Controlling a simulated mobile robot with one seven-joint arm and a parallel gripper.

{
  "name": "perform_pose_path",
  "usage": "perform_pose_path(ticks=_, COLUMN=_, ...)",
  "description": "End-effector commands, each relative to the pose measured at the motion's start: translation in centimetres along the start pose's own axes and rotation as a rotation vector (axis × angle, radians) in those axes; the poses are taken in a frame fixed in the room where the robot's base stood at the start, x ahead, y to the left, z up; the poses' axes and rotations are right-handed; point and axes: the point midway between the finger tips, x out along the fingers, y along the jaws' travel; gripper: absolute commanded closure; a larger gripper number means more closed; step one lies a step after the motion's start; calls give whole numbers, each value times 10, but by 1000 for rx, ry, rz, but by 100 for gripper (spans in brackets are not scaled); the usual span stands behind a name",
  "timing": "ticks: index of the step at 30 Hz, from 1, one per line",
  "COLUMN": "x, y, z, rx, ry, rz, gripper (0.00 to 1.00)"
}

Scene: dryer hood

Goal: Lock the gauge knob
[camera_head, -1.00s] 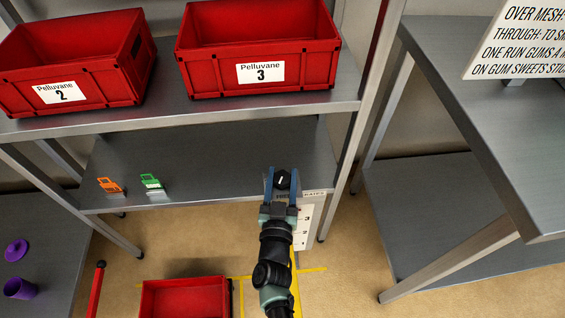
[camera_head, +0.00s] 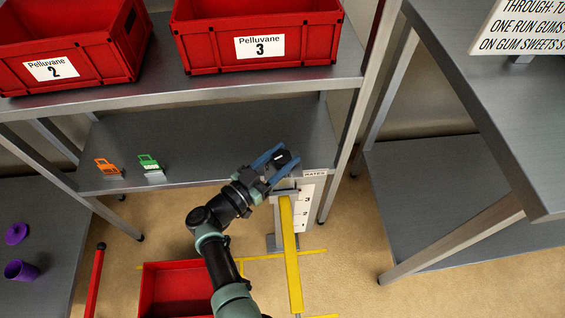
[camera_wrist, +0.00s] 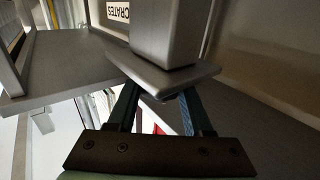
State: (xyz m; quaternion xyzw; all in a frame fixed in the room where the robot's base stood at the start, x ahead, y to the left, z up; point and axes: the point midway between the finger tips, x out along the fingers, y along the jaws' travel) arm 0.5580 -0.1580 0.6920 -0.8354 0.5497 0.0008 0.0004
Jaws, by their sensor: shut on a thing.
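The gauge knob (camera_head: 281,158) is a dark piece with a small pale mark, at the top of the gauge in the head view. My gripper (camera_head: 287,154) has its blue fingers on either side of the knob and is shut on it. The gripper is tilted, pointing up and right. The gauge (camera_head: 306,205) is an upright white scale with black numbers. A long yellow bar (camera_head: 290,255) reaches from it toward the front. In the wrist view, a grey block and plate (camera_wrist: 168,72) sit between and beyond my fingers. I cannot make out the knob's mark there.
The grey shelf edge (camera_head: 200,178) is close behind the gauge. It carries an orange piece (camera_head: 108,168) and a green piece (camera_head: 150,165). Red crates (camera_head: 262,40) stand on the shelf above. A red crate (camera_head: 180,290) is on the floor. A grey table (camera_head: 500,90) stands right.

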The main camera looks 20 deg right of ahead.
Motion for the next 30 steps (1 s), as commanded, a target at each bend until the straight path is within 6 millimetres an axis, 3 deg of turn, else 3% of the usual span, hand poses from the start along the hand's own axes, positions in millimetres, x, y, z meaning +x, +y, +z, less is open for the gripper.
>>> perform_pose_path(ticks=2, x=-3, y=-5, z=7, rx=4, ry=3, rz=66, gripper=100)
perform_pose_path(ticks=15, x=-2, y=-4, z=5, rx=3, ry=5, rz=339, gripper=100)
perform_pose_path(ticks=30, x=-4, y=-3, z=-1, rx=0, ry=3, rz=435, gripper=100)
